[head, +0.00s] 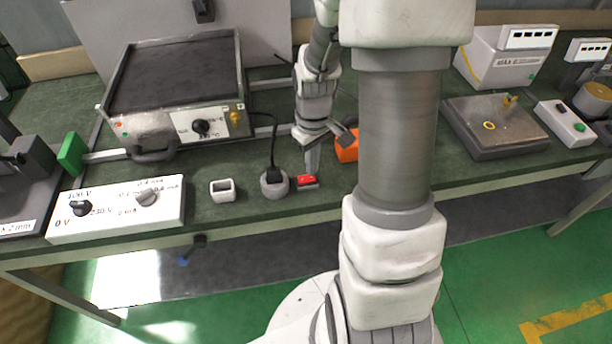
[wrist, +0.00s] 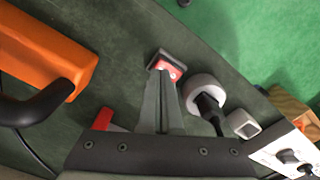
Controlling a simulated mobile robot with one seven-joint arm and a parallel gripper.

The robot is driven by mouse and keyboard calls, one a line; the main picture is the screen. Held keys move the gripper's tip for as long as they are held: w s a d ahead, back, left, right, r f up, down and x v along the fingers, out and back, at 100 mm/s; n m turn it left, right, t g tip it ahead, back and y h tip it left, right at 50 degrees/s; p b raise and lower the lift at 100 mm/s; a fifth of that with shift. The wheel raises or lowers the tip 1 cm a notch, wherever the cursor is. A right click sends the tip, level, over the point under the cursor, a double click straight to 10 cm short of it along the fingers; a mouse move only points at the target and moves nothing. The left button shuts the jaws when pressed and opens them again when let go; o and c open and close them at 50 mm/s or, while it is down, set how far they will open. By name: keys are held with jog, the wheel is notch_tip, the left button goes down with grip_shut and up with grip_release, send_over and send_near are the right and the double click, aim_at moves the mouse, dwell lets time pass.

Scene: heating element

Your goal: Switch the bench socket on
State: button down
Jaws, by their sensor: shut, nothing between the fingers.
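The red rocker switch (head: 306,179) sits in a small grey housing near the front edge of the bench. It also shows in the wrist view (wrist: 171,68), just beyond my fingertips. The round grey socket (head: 272,191) stands just left of it, with a black plug and cable in it; the socket also shows in the wrist view (wrist: 191,84). My gripper (head: 312,172) points down, shut and empty, with its tips at the switch. In the wrist view the fingers (wrist: 161,84) overlap the near side of the red rocker. I cannot tell whether they touch it or which way it is set.
An orange object (head: 347,151) with a black handle lies right of and behind my gripper. A small white block (head: 223,190) and a white voltage box (head: 115,209) stand to the left. A hotplate unit (head: 172,80) is behind left. A metal plate (head: 494,127) lies right.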

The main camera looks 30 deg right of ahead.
jog(key=shift+f+b, duration=0.75)
jog(key=shift+f, duration=0.25)
dwell(0.3)
jog(key=shift+r+p, duration=2.9)
jog(key=shift+r, duration=0.7)
jog(key=s+a+r+m+t, duration=0.1)
jog(key=s+a+r+t, duration=0.1)
jog(key=r, duration=0.5)
jog(key=s+a+r+m+t, duration=0.1)
jog(key=s+a+r, duration=0.4)
jog(key=r, duration=0.3)
jog(key=s+a+r+t, duration=0.2)
jog(key=s+a+r, duration=0.1)
jog(key=s+r, duration=0.2)
notch_tip(320, 180, up, 2)
jog(key=shift+s+a+r+m+t+p, duration=0.2)
jog(key=shift+a+m+t+p, duration=0.1)
jog(key=shift+m+p, duration=0.1)
